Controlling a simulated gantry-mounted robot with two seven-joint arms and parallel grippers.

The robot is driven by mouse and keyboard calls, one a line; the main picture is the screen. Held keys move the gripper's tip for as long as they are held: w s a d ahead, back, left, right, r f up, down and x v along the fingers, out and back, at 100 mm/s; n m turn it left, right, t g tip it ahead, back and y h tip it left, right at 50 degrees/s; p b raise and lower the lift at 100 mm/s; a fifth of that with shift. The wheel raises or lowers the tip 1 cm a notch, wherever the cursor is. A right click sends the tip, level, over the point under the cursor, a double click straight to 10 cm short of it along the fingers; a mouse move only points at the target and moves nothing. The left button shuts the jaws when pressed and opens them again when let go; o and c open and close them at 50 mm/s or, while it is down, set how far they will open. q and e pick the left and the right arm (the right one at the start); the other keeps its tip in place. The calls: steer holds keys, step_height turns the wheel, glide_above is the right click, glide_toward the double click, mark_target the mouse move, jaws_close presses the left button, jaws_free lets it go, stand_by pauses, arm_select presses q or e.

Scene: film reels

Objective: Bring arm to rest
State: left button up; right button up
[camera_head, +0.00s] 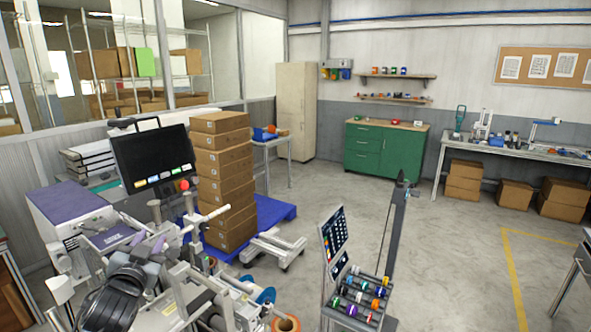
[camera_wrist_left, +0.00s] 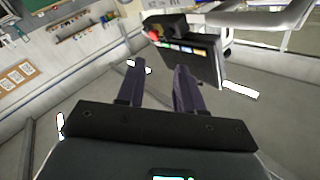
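My left arm reaches in at the lower left of the head view, over a grey machine with rollers (camera_head: 215,290). My left gripper (camera_head: 150,246) is at the end of its black wrist. In the left wrist view its two dark fingers (camera_wrist_left: 158,88) stand apart with a clear gap between them and nothing held. Beyond the fingers there is a black monitor (camera_wrist_left: 190,55), tilted in that view. My right arm and gripper are in neither view.
The monitor (camera_head: 152,158) stands behind the left gripper, with stacked cardboard boxes (camera_head: 222,170) to its right. A rack of coloured reels (camera_head: 358,300) stands at the lower middle. An orange reel (camera_head: 286,324) is near the machine. Open floor (camera_head: 450,260) lies right.

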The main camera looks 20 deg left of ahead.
arm_select(q)
steer(key=s+d+f+m+g+h, duration=0.1)
steer(key=s+d+f+m+g, duration=0.2)
steer(key=f, duration=0.4)
steer(key=s+d+f+m+g+h, duration=0.1)
steer(key=s+d+f, duration=0.25)
steer(key=f, duration=0.45)
steer(key=s+d+f+m+g+h, duration=0.2)
steer(key=d+f, duration=0.2)
steer(key=f, duration=0.3)
steer(key=s+d+f+m+g, duration=0.2)
steer(key=s+d+f, duration=0.2)
steer(key=s+f, duration=0.3)
steer(key=s+d+f+m+g, duration=0.1)
steer(key=s+d+f+g, duration=0.3)
steer(key=s, duration=0.5)
steer(key=s+d+f+n+h, duration=0.1)
steer(key=d+f+n+h, duration=0.15)
steer(key=d, duration=0.45)
steer(key=s+d+f+n+h, duration=0.1)
steer(key=d+n+h, duration=0.3)
steer(key=d, duration=0.3)
step_height(320, 180, up, 29)
steer(key=p, duration=2.9)
steer(key=shift+w, duration=0.25)
steer(key=shift+f+m+y, duration=0.1)
steer(key=shift+m+y, duration=0.15)
